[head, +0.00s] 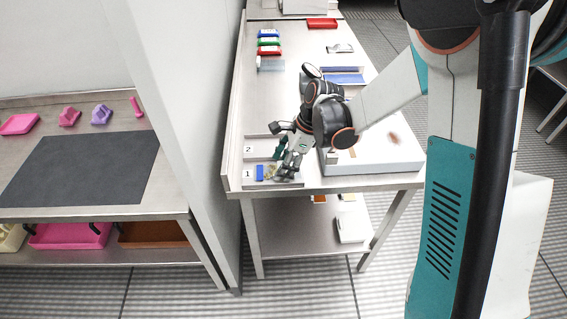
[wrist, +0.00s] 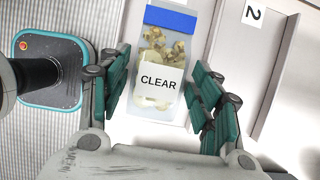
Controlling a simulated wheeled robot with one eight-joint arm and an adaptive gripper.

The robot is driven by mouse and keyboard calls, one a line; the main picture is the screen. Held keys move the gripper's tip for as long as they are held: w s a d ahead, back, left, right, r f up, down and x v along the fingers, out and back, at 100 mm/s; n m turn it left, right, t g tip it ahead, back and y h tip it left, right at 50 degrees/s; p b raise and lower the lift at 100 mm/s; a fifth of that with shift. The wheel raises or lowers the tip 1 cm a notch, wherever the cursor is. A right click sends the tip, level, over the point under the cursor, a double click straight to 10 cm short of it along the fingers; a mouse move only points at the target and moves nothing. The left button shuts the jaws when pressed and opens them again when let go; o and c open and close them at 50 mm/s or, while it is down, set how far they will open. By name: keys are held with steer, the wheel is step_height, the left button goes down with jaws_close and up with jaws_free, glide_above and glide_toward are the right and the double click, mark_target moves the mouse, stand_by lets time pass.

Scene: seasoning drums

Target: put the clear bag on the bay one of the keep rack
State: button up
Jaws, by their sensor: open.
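The clear bag (wrist: 158,62) has a blue top band, pale yellowish pieces inside and a white label reading CLEAR. In the head view the bag (head: 260,173) lies in bay one of the keep rack (head: 248,174), beside the number 1. My gripper (head: 284,172) is low over its right end. In the wrist view my open gripper (wrist: 160,95) has its teal fingers on either side of the bag, with gaps at the left; I cannot tell whether the right fingers touch it. The number 2 marks the neighbouring bay (wrist: 253,14).
A white board or tray (head: 385,160) stands right of the rack on the steel table. Coloured packets (head: 268,42) lie farther back along the left wall. A tall partition (head: 190,120) separates a left bench with a dark mat (head: 85,168).

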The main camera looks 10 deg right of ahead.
steer(key=p+v, duration=0.4)
steer(key=v, duration=0.8)
steer(key=s+d+r+n+t+h, duration=0.2)
steer(key=s+d+r+n, duration=0.3)
steer(key=s+n, duration=0.4)
steer(key=s+d+r+n+t+h, duration=0.2)
steer(key=s+d+r+n+t, duration=0.2)
steer(key=s+n, duration=0.5)
steer(key=shift+s+d+r+t, duration=0.4)
steer(key=shift+s+r+t, duration=0.1)
steer(key=shift+s+r, duration=0.8)
steer(key=shift+w+r, duration=0.1)
